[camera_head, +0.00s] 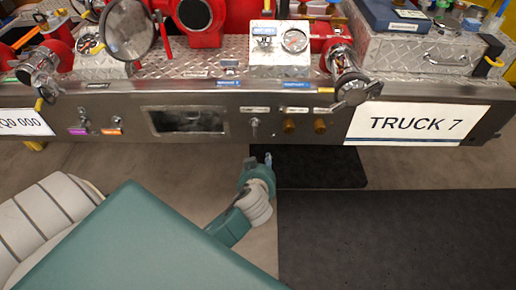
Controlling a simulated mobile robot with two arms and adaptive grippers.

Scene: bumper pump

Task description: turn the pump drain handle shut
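The front of a fire truck bumper (210,97) runs across the view, with small controls on its face. A small silver handle (254,128) sits under a white label right of centre, with two brass caps (304,126) beside it. It may be the pump drain handle; the label is too small to read. My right gripper is not in view.
Two more small controls with purple and orange tags (112,131) sit at the left of the bumper face. A "TRUCK 7" plate (418,125) is at the right. Metal fittings (350,84) stick out above.

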